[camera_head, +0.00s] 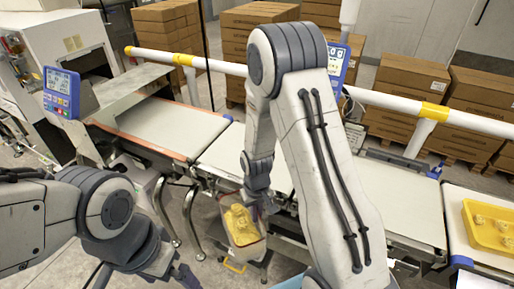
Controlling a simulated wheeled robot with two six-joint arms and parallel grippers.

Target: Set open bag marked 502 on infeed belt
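My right gripper (262,208) points down at the right edge of a clear-walled container (249,253) holding yellow packs (240,222). Its fingers are small and partly hidden, so I cannot tell whether it is open or touching anything. My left gripper (187,278) is low at the bottom left, over the floor and apart from the packs; its finger state is unclear. No number 502 is readable, so I cannot tell which pack is the marked bag. White belt sections run across the view: left (170,125), middle (222,158) and right (405,202). I cannot tell which is the infeed belt.
A yellow tray (488,232) with several yellow pieces is at the far right. A white guard rail (225,67) runs behind the belts. A blue display (62,92) stands at the left. Cardboard cartons (408,88) are stacked behind. Metal legs (190,218) stand between my arms.

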